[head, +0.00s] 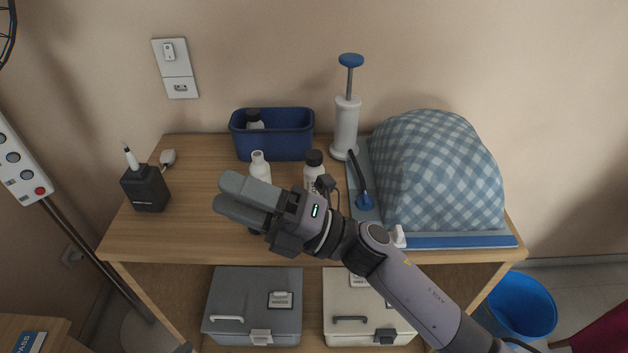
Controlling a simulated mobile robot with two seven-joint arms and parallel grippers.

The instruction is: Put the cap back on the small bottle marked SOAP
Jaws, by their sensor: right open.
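A small white bottle (260,166) with no cap on its neck stands upright on the wooden shelf top; my right gripper hides its lower part. A second white bottle (314,167) with a black cap stands to its right, also partly hidden by my gripper. No SOAP marking can be read on either. My right gripper (227,196) is open, with nothing seen between its fingers, in front of the open bottle in the picture. A dark bit shows under the gripper; I cannot tell whether it is a cap. My left gripper is not in view.
A blue bin (285,145) holding a dark-capped bottle (254,119) and a white pump (346,127) stand behind. A checked cloth heap (435,170) fills the right side. A black box (146,188) stands left. The top is clear between box and bottles.

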